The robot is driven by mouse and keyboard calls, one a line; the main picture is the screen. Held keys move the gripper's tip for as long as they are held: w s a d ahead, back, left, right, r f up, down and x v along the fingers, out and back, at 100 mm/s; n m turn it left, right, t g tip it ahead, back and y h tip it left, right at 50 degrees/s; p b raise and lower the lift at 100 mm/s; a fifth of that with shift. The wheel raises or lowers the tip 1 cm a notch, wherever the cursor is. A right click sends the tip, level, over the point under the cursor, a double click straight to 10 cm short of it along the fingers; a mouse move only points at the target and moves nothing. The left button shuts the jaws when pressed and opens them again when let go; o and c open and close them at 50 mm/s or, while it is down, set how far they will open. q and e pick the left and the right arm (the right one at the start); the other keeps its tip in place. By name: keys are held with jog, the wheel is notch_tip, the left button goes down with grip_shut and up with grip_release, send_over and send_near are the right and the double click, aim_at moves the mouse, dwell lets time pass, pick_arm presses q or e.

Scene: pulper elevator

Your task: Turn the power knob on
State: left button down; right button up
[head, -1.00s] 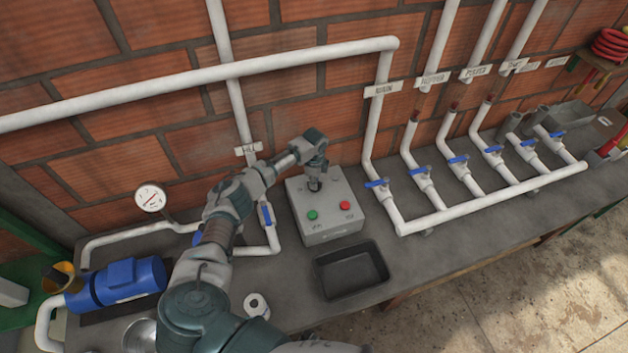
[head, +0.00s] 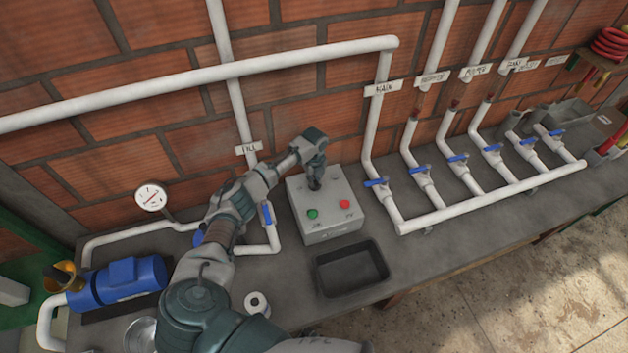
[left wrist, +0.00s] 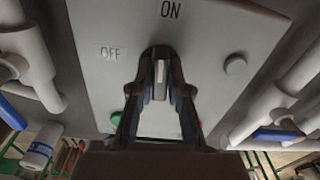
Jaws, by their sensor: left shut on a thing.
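The grey control box (head: 330,228) stands on the bench against the brick wall, with a green button (head: 312,214) and a red button (head: 345,204) on top. My left gripper (head: 314,186) reaches down onto the box's top behind the buttons. In the left wrist view, its fingers (left wrist: 160,92) are shut on the power knob (left wrist: 160,75), one on each side. The knob's pale line runs upright in that picture, roughly toward the ON label (left wrist: 171,10). The OFF label (left wrist: 111,53) is to its left. In the head view the gripper hides the knob. My right gripper is out of view.
A black tray (head: 350,270) sits in front of the box. White pipes with blue valve handles (head: 376,183) flank the box on both sides. A blue pump (head: 122,280) and a round gauge (head: 151,196) are at the left. Bare bench lies right of the tray.

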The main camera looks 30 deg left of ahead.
aim_at(315, 180)
pick_arm(q)
jog(key=shift+d+f+m, duration=0.1)
jog(key=shift+m, duration=0.6)
jog(key=c, duration=1.1)
grip_release()
notch_tip(315, 180, up, 12)
jog(key=shift+w+f, duration=0.1)
